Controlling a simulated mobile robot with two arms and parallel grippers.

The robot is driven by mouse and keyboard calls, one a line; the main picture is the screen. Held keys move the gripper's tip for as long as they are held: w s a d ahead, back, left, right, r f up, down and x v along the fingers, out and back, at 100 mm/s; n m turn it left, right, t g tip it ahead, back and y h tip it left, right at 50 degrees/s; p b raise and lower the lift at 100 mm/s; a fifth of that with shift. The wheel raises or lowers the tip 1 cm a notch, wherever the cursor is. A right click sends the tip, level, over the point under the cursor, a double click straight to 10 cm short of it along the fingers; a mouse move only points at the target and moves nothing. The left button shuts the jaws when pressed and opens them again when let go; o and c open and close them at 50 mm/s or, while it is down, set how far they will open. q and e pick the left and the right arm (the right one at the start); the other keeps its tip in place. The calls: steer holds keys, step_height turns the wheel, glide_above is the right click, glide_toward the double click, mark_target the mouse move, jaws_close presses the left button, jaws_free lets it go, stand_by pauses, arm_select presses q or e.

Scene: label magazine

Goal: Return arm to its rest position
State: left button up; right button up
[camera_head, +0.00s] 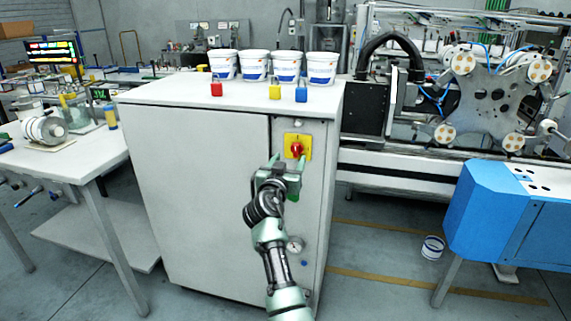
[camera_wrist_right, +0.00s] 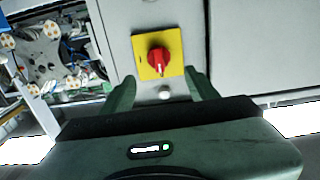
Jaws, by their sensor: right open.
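My right gripper (camera_head: 280,166) is in front of the grey cabinet (camera_head: 200,170), just below a red rotary switch (camera_head: 296,148) on a yellow plate. In the right wrist view the two green fingers (camera_wrist_right: 160,88) stand apart with nothing between them. Whether the fingers touch the cabinet front cannot be told. My right arm reaches up from the bottom edge of the head view. My left gripper is not in view.
Red (camera_head: 216,88), yellow (camera_head: 275,90) and blue (camera_head: 301,92) padlocks stand on the cabinet top before several white tubs (camera_head: 287,67). A white table (camera_head: 60,155) is at left. A blue machine housing (camera_head: 510,215) is at right.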

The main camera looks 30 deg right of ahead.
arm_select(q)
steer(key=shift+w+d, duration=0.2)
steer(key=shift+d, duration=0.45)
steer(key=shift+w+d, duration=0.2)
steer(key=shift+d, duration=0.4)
